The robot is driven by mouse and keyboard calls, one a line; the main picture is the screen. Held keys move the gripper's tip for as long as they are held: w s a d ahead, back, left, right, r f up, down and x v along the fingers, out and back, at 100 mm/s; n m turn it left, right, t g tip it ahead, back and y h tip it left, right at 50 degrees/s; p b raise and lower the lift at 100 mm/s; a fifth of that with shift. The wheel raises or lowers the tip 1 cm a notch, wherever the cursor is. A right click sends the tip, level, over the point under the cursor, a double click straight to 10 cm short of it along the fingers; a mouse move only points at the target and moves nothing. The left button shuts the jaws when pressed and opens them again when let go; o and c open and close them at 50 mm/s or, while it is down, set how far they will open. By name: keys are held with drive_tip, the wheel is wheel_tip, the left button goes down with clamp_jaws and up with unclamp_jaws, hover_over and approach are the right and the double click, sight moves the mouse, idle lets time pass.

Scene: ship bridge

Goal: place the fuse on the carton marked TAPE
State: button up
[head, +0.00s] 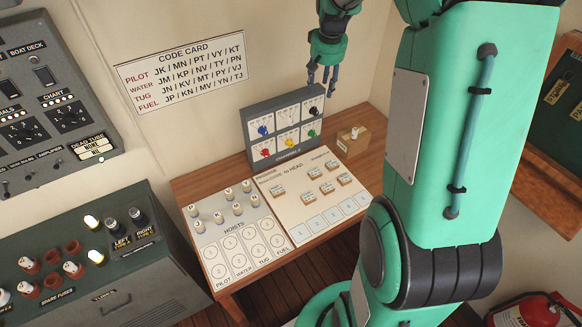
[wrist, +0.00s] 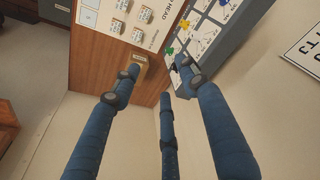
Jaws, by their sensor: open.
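A small brown carton (head: 350,146) stands at the back right of the wooden desk, beside the grey channel panel; its marking is too small to read. A small pale upright piece, apparently the fuse (head: 355,132), is on top of it. In the wrist view, the carton (wrist: 141,60) is partly hidden behind a finger, and I cannot make out the fuse there. My gripper (head: 322,80) is open and empty, fingers pointing down, above the desk's back edge and higher than the carton. Its three blue fingers (wrist: 160,74) are spread apart in the wrist view.
The channel panel (head: 284,127) with coloured knobs stands close left of the carton. Lettered pegs and tags lie on the white boards (head: 315,193). A fuse rack (head: 62,262) with several fuses is at the left. Bare desk (head: 372,127) shows around the carton.

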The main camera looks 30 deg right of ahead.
drive_tip(key=s+a+r+n, duration=0.1)
drive_tip(key=s+a+r, duration=0.25)
drive_tip(key=a, duration=0.25)
drive_tip(key=s+a+r+t, duration=0.1)
drive_tip(key=s+a+r, duration=0.2)
drive_tip(key=s+a, duration=0.25)
drive_tip(key=s+a+r+n, duration=0.1)
drive_tip(key=s+a+r, duration=0.3)
drive_tip(key=a, duration=0.3)
drive_tip(key=s+a+n+t, duration=0.1)
drive_tip(key=s+a, duration=0.5)
drive_tip(key=s, duration=0.3)
drive_tip(key=s+a+f+n+t+y, duration=0.1)
drive_tip(key=s+a, duration=0.5)
drive_tip(key=s, duration=0.4)
drive_tip(key=shift+s+a+f, duration=0.1)
drive_tip(key=shift+f, duration=0.1)
wheel_tip(320, 180, down, 16)
drive_tip(key=b, duration=1.5)
drive_tip(key=shift+r+b, duration=0.25)
drive_tip(key=shift+b, duration=0.15)
